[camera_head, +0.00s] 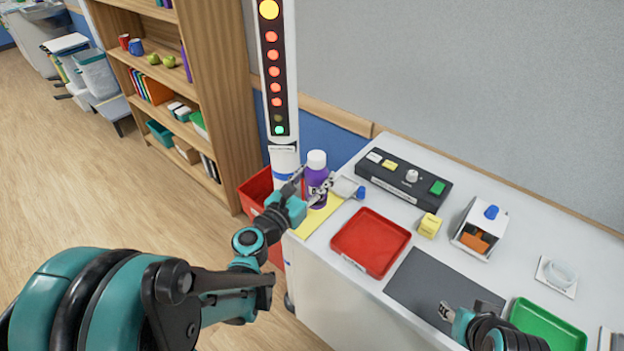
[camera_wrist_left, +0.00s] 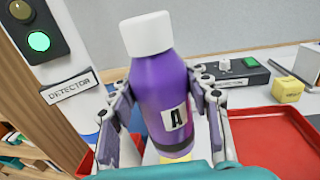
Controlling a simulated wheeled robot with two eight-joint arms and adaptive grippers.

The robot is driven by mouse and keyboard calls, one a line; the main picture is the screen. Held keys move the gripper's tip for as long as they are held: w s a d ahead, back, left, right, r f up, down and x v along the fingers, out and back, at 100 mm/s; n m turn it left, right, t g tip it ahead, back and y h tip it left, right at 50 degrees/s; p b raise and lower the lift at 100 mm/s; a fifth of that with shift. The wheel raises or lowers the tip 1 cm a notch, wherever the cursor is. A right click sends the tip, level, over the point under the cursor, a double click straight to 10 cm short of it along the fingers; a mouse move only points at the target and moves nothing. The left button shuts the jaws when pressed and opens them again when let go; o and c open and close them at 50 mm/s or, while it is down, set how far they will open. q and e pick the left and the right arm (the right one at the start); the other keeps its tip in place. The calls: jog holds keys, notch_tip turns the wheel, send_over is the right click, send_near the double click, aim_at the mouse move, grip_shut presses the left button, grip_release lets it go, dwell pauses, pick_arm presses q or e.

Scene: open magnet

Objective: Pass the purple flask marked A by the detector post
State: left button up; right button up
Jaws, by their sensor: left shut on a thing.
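The purple flask (camera_head: 316,181) has a white cap and stands upright between the fingers of my left gripper (camera_head: 305,188), beside the detector post (camera_head: 285,160). In the left wrist view the flask (camera_wrist_left: 168,95) shows its label A, and the left gripper (camera_wrist_left: 168,110) is shut on it. The post carries a column of lights: yellow at the top, several lit red ones, and a lit green one at the bottom. The DETECTOR label (camera_wrist_left: 73,87) is left of the flask in the wrist view. My right gripper (camera_head: 446,312) is over the dark mat; its jaw state is unclear.
A red tray (camera_head: 371,243), yellow mat (camera_head: 312,222), black control box (camera_head: 403,180), yellow cube (camera_head: 429,226), white box with an orange opening (camera_head: 480,230), dark mat (camera_head: 425,275) and green tray (camera_head: 548,325) are on the white table. A red bin (camera_head: 256,190) stands behind the post's left side.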

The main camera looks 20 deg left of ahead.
pick_arm(q)
jog(key=d+x, duration=0.1)
jog(key=x, duration=1.4)
jog(key=shift+d, duration=0.45)
jog(key=shift+s, duration=0.1)
jog(key=shift+f, duration=0.15)
dwell(1.3)
